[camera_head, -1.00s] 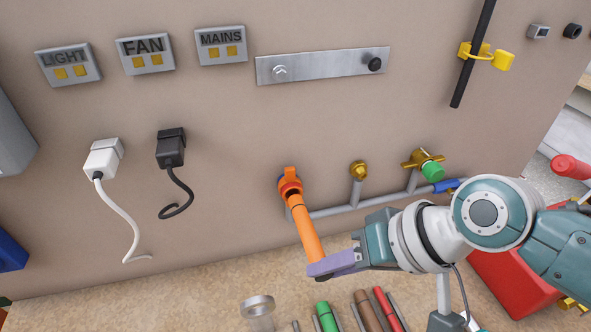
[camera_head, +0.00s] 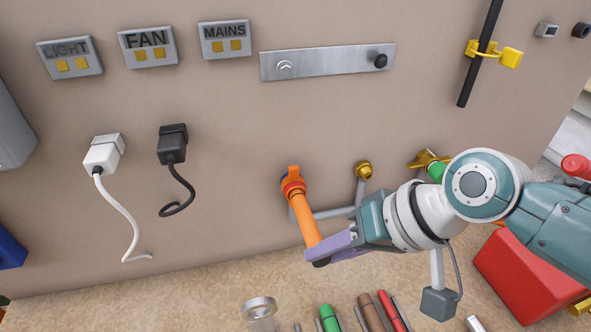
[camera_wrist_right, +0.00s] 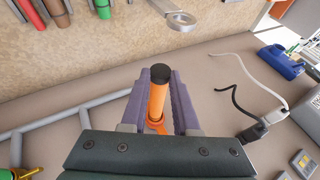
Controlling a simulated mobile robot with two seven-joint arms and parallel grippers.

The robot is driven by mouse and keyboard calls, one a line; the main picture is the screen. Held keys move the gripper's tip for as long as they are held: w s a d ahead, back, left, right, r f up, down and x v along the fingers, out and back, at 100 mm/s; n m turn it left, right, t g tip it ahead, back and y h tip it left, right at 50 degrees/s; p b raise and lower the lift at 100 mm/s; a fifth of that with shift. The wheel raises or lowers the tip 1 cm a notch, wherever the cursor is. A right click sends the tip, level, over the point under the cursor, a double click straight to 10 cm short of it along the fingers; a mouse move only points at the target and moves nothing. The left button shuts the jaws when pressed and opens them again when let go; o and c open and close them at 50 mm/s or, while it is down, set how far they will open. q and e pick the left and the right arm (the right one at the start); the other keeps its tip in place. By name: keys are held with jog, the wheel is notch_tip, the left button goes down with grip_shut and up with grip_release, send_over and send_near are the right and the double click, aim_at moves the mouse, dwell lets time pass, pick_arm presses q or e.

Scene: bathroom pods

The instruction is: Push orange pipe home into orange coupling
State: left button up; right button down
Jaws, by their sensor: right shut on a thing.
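The orange coupling (camera_head: 292,184) is on the wall at the left end of the grey pipework. The orange pipe (camera_head: 307,224) slants down and outward from its mouth; the pipe's upper end meets the coupling, but how deep it sits cannot be told. My right gripper (camera_head: 322,250) is shut on the pipe near its outer, lower end. In the right wrist view the pipe (camera_wrist_right: 157,103) lies between the purple fingers, with its dark end at the fingertips. The coupling is mostly hidden there behind the gripper. My left gripper is not in view.
A brass fitting (camera_head: 363,170) and a green-capped valve (camera_head: 432,165) sit on the wall to the right, close to my right arm. Several coloured rods (camera_head: 370,312) and a clear cylinder (camera_head: 258,308) are below. A red box (camera_head: 525,272) stands at the lower right.

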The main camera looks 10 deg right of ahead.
jog(key=shift+w, duration=0.4)
jog(key=c, duration=0.6)
grip_release()
jog(key=shift+r, duration=0.1)
jog(key=v, duration=0.9)
jog(key=shift+s+d+r+p, duration=0.2)
jog(key=shift+d+r+p, duration=0.05)
jog(key=shift+p, duration=0.05)
